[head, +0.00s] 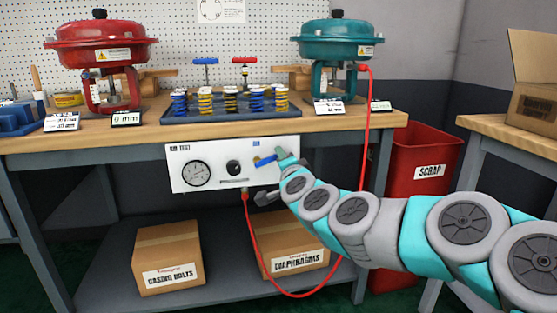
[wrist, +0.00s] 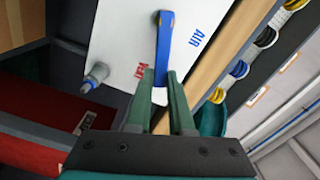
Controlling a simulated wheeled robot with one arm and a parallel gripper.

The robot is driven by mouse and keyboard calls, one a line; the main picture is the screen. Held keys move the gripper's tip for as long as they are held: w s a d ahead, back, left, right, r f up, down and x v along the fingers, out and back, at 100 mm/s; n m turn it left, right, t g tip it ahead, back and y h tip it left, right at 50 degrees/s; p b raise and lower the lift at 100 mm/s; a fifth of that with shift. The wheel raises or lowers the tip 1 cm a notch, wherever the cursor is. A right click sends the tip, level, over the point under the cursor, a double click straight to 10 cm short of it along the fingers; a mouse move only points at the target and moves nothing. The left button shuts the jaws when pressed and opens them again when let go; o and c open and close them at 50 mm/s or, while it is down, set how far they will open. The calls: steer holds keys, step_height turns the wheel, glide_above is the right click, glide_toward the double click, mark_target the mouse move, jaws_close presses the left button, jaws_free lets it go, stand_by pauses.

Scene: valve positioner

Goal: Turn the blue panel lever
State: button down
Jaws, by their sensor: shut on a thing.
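The blue panel lever (head: 265,160) is on the right part of the white panel (head: 205,180), which hangs on the front of the workbench. In the wrist view the blue lever (wrist: 164,45) reaches from its pivot down to my gripper. My gripper (head: 281,156) is at the lever's right end in the head view. In the wrist view the two green fingers of my gripper (wrist: 160,85) are close together, shut on the lever's near end. Red lettering and blue "AIR" lettering show on the panel on either side of the lever. My gripper and arm hide the panel's right edge.
A red hose (head: 265,264) runs from the panel's bottom and loops near my arm. The workbench (head: 250,134) edge lies just above the panel. A teal actuator (head: 338,40) stands above. A red scrap bin (head: 415,170) is at the right. Boxes sit on the lower shelf.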

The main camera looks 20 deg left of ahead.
steer(key=shift+w+d+f+m+b, duration=0.1)
steer(key=shift+f+m+b, duration=0.45)
steer(key=shift+m, duration=0.5)
steer(key=shift+d+f+m+b, duration=0.1)
steer(key=shift+f+m+b, duration=0.25)
steer(key=shift+f+m, duration=0.5)
steer(key=shift+r, duration=0.15)
steer(key=c, duration=0.8)
jaws_free()
steer(key=v, duration=0.8)
steer(key=shift+w+r, duration=0.1)
